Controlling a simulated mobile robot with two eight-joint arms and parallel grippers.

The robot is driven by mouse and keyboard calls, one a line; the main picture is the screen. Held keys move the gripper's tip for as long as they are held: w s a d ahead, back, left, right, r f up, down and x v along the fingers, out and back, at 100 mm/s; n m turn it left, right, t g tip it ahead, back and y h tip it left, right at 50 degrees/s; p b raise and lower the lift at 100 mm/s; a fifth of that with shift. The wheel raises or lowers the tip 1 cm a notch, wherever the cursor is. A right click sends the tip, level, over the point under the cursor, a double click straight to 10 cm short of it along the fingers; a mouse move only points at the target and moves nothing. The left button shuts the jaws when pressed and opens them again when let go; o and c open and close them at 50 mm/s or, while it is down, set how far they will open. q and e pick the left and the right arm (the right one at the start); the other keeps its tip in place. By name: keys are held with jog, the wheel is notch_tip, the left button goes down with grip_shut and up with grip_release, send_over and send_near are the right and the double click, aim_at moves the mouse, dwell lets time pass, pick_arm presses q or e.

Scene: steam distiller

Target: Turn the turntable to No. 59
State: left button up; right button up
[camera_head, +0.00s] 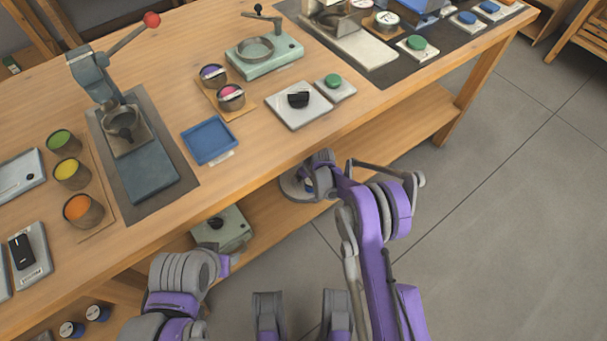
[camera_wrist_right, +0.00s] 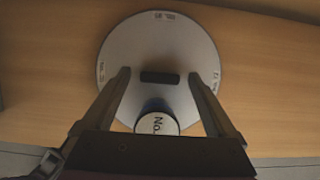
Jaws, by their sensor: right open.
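The turntable (camera_wrist_right: 120,60) is a round light grey disc in the right wrist view, with small number labels around its rim that are too blurred to read surely. A black block (camera_wrist_right: 160,77) sits at its middle. A blue canister with a white top marked "No." (camera_wrist_right: 157,123) stands on its near part. My right gripper (camera_wrist_right: 158,74) is open, its fingers over the disc on either side of the black block with gaps to it. In the head view the turntable (camera_head: 288,188) is on the lower shelf, largely hidden by my right arm. My left gripper does not show.
The wooden tabletop (camera_head: 300,135) overhangs the lower shelf (camera_head: 420,118). A pale green device (camera_head: 238,228) stands on the shelf left of the turntable. A blue tray (camera_head: 209,140) and a black-knobbed plate (camera_head: 299,105) are on the tabletop. The shelf to the turntable's right looks clear.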

jog(key=p+v, duration=0.3)
jog(key=v, duration=0.7)
jog(key=shift+s+r, duration=0.1)
jog(key=shift+r, duration=0.3)
